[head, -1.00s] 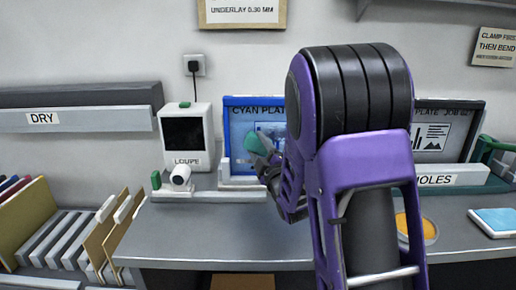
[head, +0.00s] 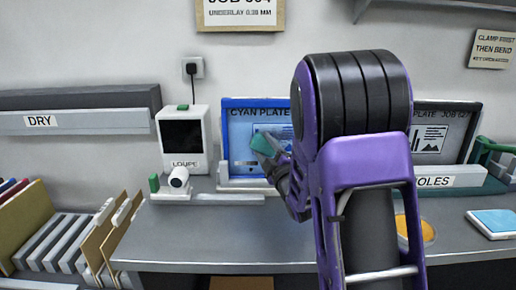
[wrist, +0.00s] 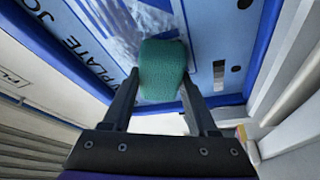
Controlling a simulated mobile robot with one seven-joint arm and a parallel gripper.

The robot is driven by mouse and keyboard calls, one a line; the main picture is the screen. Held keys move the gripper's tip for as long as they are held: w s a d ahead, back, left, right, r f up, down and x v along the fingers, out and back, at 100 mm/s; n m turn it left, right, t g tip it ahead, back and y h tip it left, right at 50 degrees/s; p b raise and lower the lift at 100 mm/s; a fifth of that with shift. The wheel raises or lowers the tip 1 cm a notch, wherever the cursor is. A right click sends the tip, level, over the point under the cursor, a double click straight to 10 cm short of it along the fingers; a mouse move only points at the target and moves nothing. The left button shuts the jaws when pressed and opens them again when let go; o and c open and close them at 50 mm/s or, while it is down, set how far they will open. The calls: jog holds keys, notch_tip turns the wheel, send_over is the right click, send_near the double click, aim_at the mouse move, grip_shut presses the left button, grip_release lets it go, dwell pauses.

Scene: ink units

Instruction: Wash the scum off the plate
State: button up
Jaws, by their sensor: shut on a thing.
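The cyan plate (head: 240,138) stands upright against the wall in a blue frame, its right part hidden behind my arm. My gripper (wrist: 162,88) is shut on a green sponge (wrist: 163,66), which also shows in the head view (head: 266,144). The sponge is at the plate's face and appears to touch it. In the wrist view the plate (wrist: 213,22) fills the top, with a whitish smeared patch of scum (wrist: 118,30) beside the sponge.
A loupe unit (head: 184,140) stands left of the plate, with a small white device (head: 178,178) before it. A second plate (head: 440,130) stands to the right, partly behind my arm. An orange-filled round dish (head: 420,229) and a blue pad (head: 494,221) lie on the counter at right.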

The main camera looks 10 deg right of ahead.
aim_at(275, 135)
jog(key=shift+s+d, duration=1.1)
jog(key=shift+d, duration=4.65)
jog(key=shift+w+a+r, duration=0.1)
jog(key=shift+w+a, duration=0.2)
jog(key=shift+a, duration=1.05)
jog(key=shift+w+a+f, duration=0.1)
jog(key=shift+w+a, duration=0.2)
jog(key=shift+a, duration=1.05)
jog(key=shift+w+a+r, duration=0.1)
jog(key=shift+w+a, duration=0.2)
jog(key=shift+a, duration=1.05)
jog(key=shift+w+a, duration=0.25)
jog(key=shift+a, duration=1.25)
jog(key=shift+w+a, duration=0.2)
jog(key=shift+a, duration=1.25)
jog(key=shift+w+d+r, duration=0.1)
jog(key=shift+r, duration=0.55)
jog(key=s+d, duration=0.2)
jog(key=d, duration=1.1)
jog(key=shift+s+d, duration=0.35)
jog(key=shift+d, duration=0.05)
jog(key=shift+a, duration=0.1)
jog(key=shift+w+a, duration=0.25)
jog(key=shift+a, duration=0.95)
jog(key=shift+w+a, duration=0.2)
jog(key=shift+a, duration=0.95)
jog(key=shift+w+a, duration=0.25)
jog(key=shift+a, duration=0.95)
